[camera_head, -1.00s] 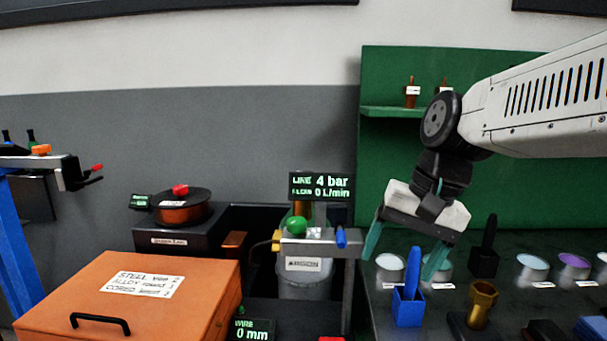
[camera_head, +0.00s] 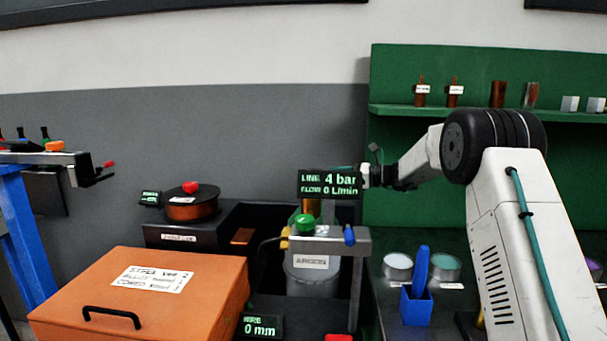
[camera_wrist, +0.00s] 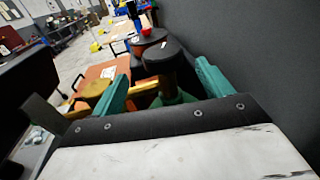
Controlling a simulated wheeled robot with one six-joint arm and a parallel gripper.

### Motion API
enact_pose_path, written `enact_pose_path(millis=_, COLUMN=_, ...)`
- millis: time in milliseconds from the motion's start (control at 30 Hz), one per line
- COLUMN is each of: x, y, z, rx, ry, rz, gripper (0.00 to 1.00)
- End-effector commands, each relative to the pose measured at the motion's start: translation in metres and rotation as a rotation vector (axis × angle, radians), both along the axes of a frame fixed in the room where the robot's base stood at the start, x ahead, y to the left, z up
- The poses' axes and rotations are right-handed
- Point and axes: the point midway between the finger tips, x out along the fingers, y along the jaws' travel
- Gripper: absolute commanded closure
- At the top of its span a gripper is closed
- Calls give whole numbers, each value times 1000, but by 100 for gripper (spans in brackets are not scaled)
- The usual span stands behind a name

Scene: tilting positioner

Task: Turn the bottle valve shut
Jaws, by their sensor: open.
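In the wrist view a black round knob (camera_wrist: 163,58) tops a brass stem (camera_wrist: 150,86), with a green bottle shoulder (camera_wrist: 182,98) below. I take this knob for the bottle valve. My gripper (camera_wrist: 165,85) is open, with one teal finger on each side of the knob and stem. I see gaps, and cannot tell whether either finger touches. In the head view the brass part (camera_head: 312,207) shows below the pressure display (camera_head: 330,184), which hides the knob and most of my gripper. The display reads 4 bar, flow 0 L/min.
A grey wall is close to my gripper.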

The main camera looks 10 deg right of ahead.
Motion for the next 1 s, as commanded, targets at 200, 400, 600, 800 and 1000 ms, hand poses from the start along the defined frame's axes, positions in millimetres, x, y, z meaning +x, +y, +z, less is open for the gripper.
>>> enact_pose_path(millis=200, x=15, y=16, z=1, rx=65, ry=-7, rz=-6, gripper=21)
enact_pose_path(millis=400, x=30, y=46, z=0, rx=63, ry=-7, rz=-5, gripper=21)
enact_pose_path(millis=600, x=42, y=67, z=0, rx=62, ry=-7, rz=-7, gripper=21)
enact_pose_path(millis=800, x=45, y=72, z=1, rx=62, ry=-7, rz=-8, gripper=21)
enact_pose_path(millis=1000, x=45, y=72, z=1, rx=61, ry=-6, rz=-8, gripper=30)
